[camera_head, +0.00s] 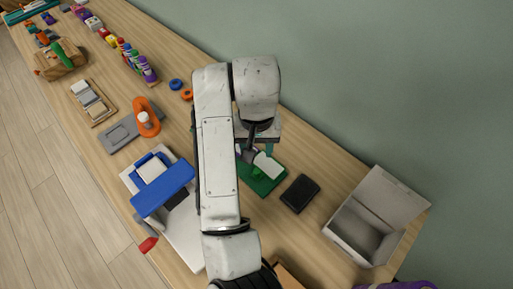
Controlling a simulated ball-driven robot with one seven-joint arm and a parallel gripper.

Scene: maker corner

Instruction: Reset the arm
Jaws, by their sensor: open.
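My arm reaches up through the middle of the head view over the wooden table (325,168), bends at the top and points down. My gripper (247,153) is open, seen partly behind the wrist, above a green tray (262,183). A whitish piece (267,165) shows at the tray, close to the fingers. I cannot tell whether the fingers touch it. The arm hides part of the table and the tray's left side.
A black box (300,193) lies right of the green tray. An open grey box (362,222) stands at the right edge. A blue-and-white device (163,190) and an orange tape dispenser (147,116) are on the left. A wall borders the table's far side.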

